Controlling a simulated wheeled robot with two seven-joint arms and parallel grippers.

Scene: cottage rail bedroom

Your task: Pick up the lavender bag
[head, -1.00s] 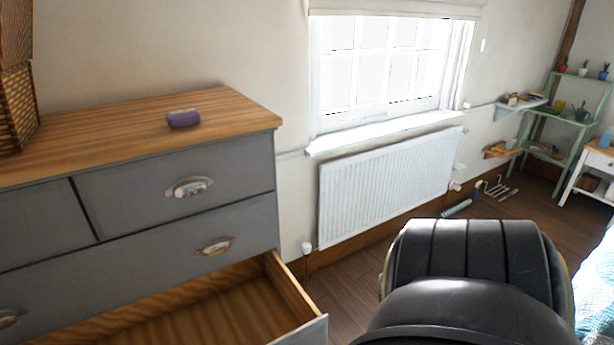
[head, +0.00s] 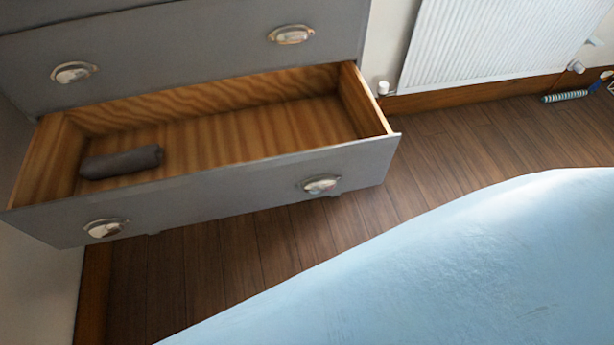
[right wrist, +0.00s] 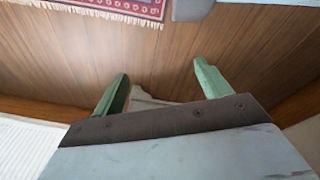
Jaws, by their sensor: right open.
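The purple lavender bag is not in view now; the top of the dresser where it lay is outside the head view. The grey dresser's lower drawer (head: 230,185) is pulled open. A dark grey rolled item (head: 122,161) lies inside it at the left end. My right gripper (right wrist: 160,76) shows in the right wrist view, with its two green fingers apart and nothing visible between them, over the wooden floor. My left gripper is not in view.
A white radiator (head: 490,40) is on the wall at the upper right. Bare wooden floor (head: 430,165) lies between. A patterned red rug (right wrist: 115,8) shows in the right wrist view.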

